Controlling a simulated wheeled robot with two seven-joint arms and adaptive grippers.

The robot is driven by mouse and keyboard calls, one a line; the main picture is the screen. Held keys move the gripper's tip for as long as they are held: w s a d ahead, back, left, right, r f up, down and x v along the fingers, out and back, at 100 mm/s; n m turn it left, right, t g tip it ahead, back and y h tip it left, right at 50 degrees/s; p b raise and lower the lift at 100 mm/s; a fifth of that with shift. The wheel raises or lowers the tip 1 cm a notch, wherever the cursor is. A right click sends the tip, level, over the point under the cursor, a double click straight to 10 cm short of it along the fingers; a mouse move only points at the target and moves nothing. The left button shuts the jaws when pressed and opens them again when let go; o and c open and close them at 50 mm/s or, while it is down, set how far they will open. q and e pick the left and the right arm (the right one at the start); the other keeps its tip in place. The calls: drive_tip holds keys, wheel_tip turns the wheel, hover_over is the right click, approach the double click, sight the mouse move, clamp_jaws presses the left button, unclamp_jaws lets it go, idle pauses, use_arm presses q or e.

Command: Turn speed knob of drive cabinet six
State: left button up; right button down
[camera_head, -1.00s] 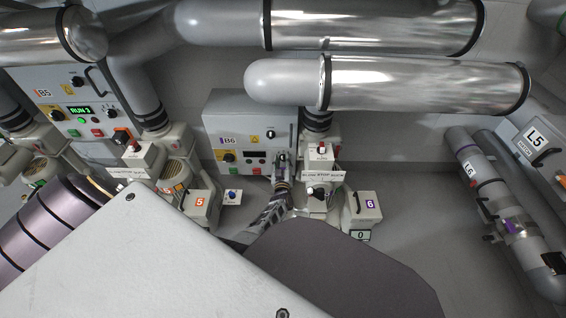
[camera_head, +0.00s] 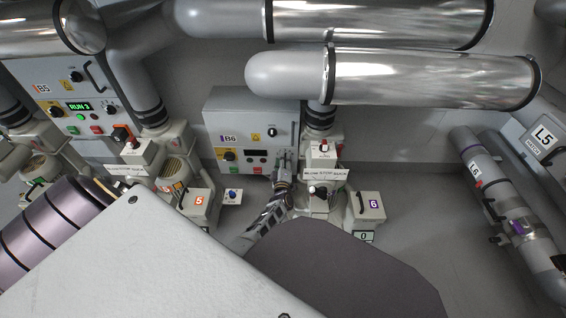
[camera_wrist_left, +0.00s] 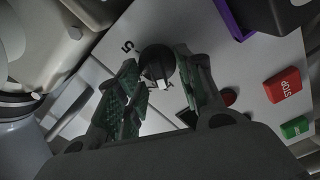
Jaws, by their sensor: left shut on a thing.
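My left gripper (camera_head: 283,161) reaches up to the lower right of this front and hides the speed knob there. In the left wrist view my left gripper's green-padded fingers (camera_wrist_left: 164,84) are on both sides of the round black speed knob (camera_wrist_left: 157,61), which has a white pointer mark and a printed scale beside it. The gripper is shut on this knob. My right gripper is not in view.
A blower unit with a slow-stop-quick style plate (camera_head: 325,174) stands close right of my gripper. Cabinet B5 (camera_head: 80,75) is at the left.

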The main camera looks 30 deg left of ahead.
use_arm(q)
drive_tip(key=shift+a+f+n, duration=0.1)
drive_tip(key=shift+n, duration=0.4)
drive_tip(key=o, duration=0.9)
drive_tip(key=shift+m, duration=0.4)
